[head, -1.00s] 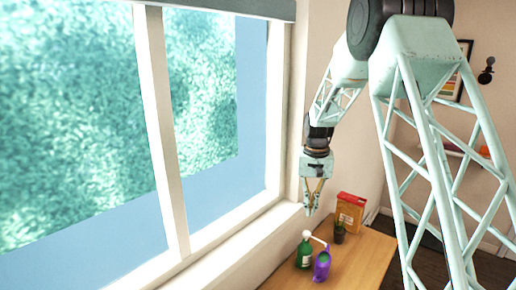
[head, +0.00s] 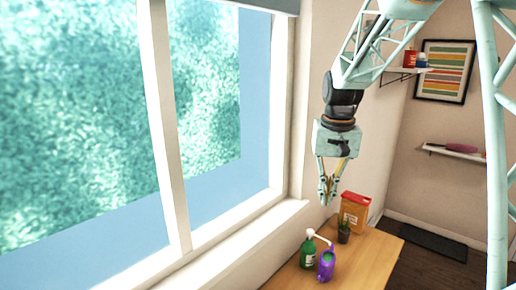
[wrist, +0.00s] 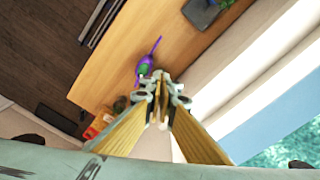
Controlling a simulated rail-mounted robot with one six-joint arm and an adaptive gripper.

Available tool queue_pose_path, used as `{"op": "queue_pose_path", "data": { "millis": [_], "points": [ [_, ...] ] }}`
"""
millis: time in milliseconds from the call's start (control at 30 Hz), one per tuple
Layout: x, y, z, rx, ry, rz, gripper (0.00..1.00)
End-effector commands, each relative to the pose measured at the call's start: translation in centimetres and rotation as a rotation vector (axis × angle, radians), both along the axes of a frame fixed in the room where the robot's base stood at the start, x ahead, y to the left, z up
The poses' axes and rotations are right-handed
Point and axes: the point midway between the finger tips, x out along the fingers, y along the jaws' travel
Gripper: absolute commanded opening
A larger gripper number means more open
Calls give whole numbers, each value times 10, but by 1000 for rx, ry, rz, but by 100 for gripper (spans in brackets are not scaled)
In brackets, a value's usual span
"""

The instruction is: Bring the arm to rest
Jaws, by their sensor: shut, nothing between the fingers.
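My gripper (head: 327,197) hangs from my pale green arm in the head view, pointing down. It is in the air above the wooden counter (head: 370,268), near the window's right end. Its fingers are shut and empty. In the wrist view its fingertips (wrist: 161,80) meet near the middle of the picture, with the counter (wrist: 135,45) beyond them.
A green pump bottle (head: 308,252), a purple watering can (head: 326,264), a small potted plant (head: 344,232) and an orange-red box (head: 354,211) stand on the counter below. The window (head: 215,110) is at left. Shelves (head: 455,152) hang on the far wall.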

Motion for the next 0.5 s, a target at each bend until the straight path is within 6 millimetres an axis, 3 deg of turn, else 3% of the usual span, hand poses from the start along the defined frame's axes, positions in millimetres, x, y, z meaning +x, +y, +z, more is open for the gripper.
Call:
{"op": "queue_pose_path", "data": {
  "millis": [500],
  "points": [
    [-83, 0, 40, -4, -48, 27, 0]
  ]
}}
